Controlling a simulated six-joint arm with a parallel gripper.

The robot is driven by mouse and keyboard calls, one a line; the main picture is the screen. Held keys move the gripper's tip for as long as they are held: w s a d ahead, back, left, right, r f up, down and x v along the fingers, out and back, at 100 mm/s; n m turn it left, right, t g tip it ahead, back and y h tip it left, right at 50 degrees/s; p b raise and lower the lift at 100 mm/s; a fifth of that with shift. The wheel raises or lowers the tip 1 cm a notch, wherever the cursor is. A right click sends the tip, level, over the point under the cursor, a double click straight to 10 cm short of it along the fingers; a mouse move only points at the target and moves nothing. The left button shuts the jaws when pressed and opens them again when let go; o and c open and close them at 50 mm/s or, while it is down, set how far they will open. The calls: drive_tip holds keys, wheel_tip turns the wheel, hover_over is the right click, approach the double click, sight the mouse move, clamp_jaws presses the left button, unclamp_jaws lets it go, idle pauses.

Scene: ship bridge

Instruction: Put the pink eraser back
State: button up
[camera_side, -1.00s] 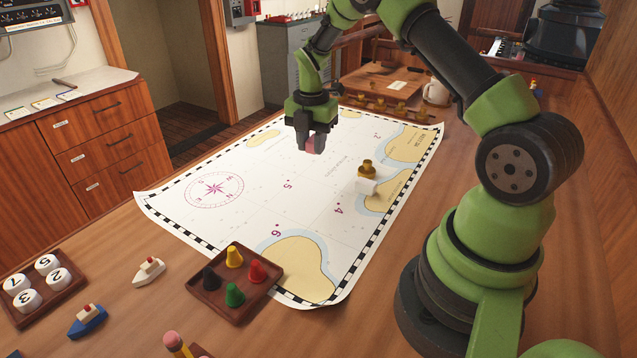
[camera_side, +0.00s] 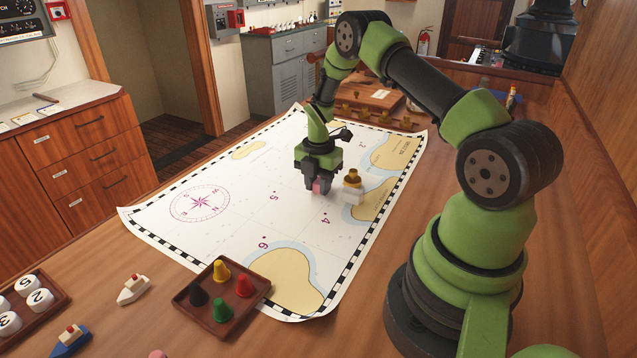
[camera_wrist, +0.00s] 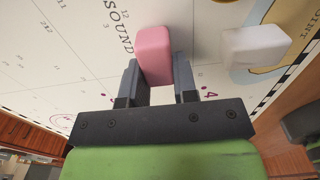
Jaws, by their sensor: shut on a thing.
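My gripper (camera_side: 320,179) is shut on the pink eraser (camera_wrist: 154,52), with one finger on each side of it in the wrist view. In the side view the eraser (camera_side: 321,187) shows as a small pink patch under the fingers, low over the chart (camera_side: 225,235); I cannot tell whether it touches the paper. A white block (camera_side: 352,197) lies on the chart just right of the eraser, with a small gap between them. It also shows in the wrist view (camera_wrist: 255,46). A brass piece (camera_side: 352,178) shows just above the white block in the side view.
A tray of coloured pawns (camera_side: 222,292) overlaps the chart's near edge. A tray of numbered pieces (camera_side: 28,300) and toy boats (camera_side: 133,289) are at the lower left. A row of brass pieces (camera_side: 380,115) stands beyond the far edge. The chart's left half is clear.

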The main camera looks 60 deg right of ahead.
drive_tip(key=shift+f, duration=0.15)
drive_tip(key=o, duration=0.8)
